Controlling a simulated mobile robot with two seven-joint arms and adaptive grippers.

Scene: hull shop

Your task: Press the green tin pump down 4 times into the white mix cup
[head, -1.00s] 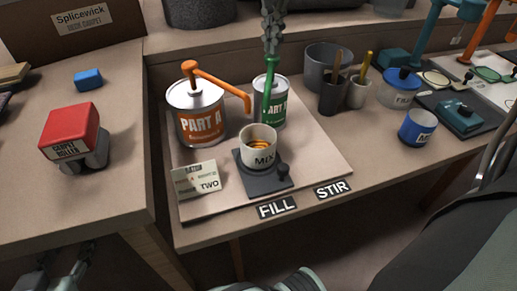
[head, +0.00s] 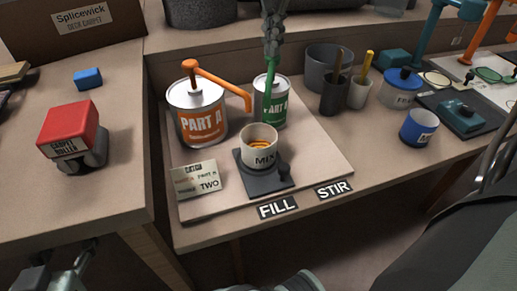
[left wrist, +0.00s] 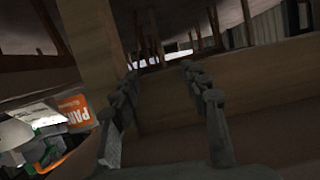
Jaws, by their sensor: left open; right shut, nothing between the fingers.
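The green tin (head: 278,108) stands at the back of the board beside the orange-labelled PART A tin. Its green pump (head: 270,66) rises from the lid under my right gripper (head: 272,52). The gripper is shut with nothing between its fingers and points down at the pump's top; it appears to touch it. The white mix cup (head: 259,148) stands upright on a dark pad in front of the green tin, with orange material inside. My left gripper (left wrist: 160,77) is open and empty in the left wrist view, low beside wooden bench parts.
The PART A tin (head: 199,112) has an orange pump whose spout reaches right, close to the green tin. A card (head: 196,180) lies left of the pad (head: 262,184). Grey cups with sticks (head: 334,95) and blue-marked tubs (head: 400,88) stand to the right.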

